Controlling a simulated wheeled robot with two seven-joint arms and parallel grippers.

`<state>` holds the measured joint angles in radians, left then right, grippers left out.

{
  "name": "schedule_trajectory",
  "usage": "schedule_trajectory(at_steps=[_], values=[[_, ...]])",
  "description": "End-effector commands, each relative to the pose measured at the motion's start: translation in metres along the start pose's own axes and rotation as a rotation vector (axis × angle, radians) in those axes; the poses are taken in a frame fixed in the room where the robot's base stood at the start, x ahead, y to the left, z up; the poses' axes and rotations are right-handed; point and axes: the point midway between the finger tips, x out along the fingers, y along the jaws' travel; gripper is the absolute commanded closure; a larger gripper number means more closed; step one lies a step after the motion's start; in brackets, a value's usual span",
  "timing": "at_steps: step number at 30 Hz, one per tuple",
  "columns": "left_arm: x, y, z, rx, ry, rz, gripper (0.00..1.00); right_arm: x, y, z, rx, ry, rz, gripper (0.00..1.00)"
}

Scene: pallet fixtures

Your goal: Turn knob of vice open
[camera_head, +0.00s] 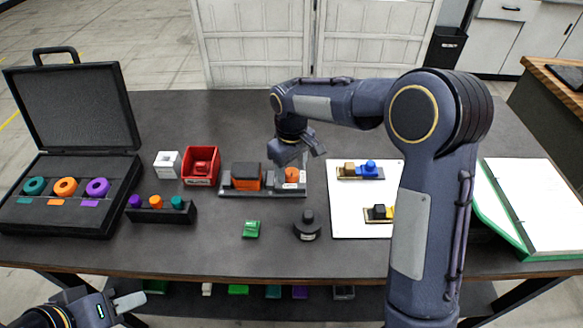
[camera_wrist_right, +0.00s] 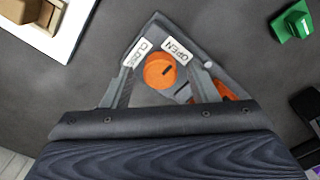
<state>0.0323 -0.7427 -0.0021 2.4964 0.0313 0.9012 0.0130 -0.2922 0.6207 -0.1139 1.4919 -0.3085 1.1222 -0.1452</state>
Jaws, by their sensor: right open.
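The vice (camera_head: 260,188) lies on the dark table in the middle of the head view, a grey base with an orange and black block. Its round orange knob (camera_head: 292,174) is at the right end, just below my right gripper (camera_head: 300,158). In the right wrist view the orange knob (camera_wrist_right: 160,71) has a small dark mark and sits between the two open fingers, beside the labels "OPEN" (camera_wrist_right: 176,50) and "CLOSE" (camera_wrist_right: 137,52). I see gaps between fingers and knob. My left gripper (camera_head: 128,304) is at the lower left, away from the vice; its jaw state is unclear.
Left of the vice stand a red bin (camera_head: 201,166), a white block (camera_head: 167,164) and an open black case (camera_head: 70,190) with rings. A green piece (camera_head: 251,229) and a black knobbed piece (camera_head: 307,227) lie in front. A white board (camera_head: 345,222) is at right.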

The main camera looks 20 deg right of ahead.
Motion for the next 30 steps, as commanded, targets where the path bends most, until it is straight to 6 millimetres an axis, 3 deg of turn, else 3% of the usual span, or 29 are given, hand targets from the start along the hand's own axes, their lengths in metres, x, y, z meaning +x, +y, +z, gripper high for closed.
schedule_trajectory(at_steps=[9,15,30], values=[[0.002,-0.001,0.001,0.000,0.000,0.000,0.64,-0.051,0.000,-0.001,0.000,0.007,0.000,0.47],[0.003,-0.001,0.001,0.000,0.000,0.000,0.64,-0.072,0.000,-0.001,0.000,0.003,0.000,0.47],[0.002,-0.001,0.001,0.000,0.000,0.000,0.64,-0.076,0.000,0.000,0.000,0.002,0.000,0.47]])
